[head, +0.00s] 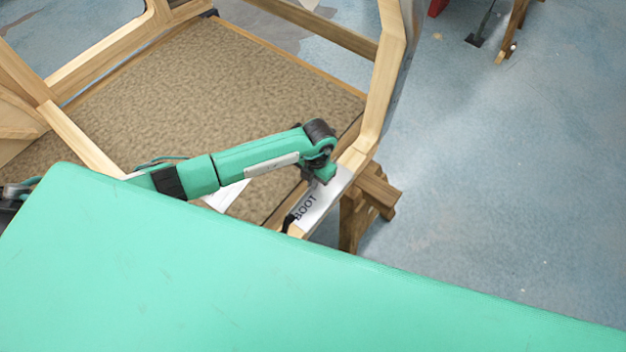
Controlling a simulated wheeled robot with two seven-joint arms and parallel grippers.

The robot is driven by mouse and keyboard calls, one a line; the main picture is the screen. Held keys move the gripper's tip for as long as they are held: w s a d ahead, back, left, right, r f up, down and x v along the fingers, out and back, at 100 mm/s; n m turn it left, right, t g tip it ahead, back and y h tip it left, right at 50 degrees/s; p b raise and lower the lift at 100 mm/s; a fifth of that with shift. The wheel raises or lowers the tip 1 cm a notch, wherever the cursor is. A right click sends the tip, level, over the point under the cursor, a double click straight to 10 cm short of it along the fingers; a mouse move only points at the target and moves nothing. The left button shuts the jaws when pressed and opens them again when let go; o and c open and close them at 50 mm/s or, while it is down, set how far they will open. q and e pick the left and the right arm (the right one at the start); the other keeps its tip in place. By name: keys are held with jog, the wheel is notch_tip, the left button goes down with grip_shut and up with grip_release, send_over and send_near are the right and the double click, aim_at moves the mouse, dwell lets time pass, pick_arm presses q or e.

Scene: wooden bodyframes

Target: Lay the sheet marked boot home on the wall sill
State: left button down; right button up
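The pale grey sheet marked BOOT (318,203) lies along the wooden wall sill (358,155) at the right side of the bodyframe, close to the edge of my green body. Its lettering runs along the sill, and its near end is partly cut off from view. My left gripper (326,180) points down at the far part of the sheet, touching it or just above it. Its fingers are small and dark here, so I cannot tell whether they are open or shut on the sheet. My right gripper is out of view.
A white flat piece (228,194) shows partly behind my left forearm, over the brown bodyframe floor (225,90). A wooden post (388,75) rises from the sill's far end. A wooden trestle (375,195) stands below the sill.

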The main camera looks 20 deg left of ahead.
pick_arm(q)
jog(key=shift+f, duration=0.1)
dwell(0.5)
jog(key=c, duration=1)
grip_release()
jog(key=shift+c, duration=0.2)
jog(key=shift+r+p, duration=2.35)
jog(key=shift+r, duration=1.2)
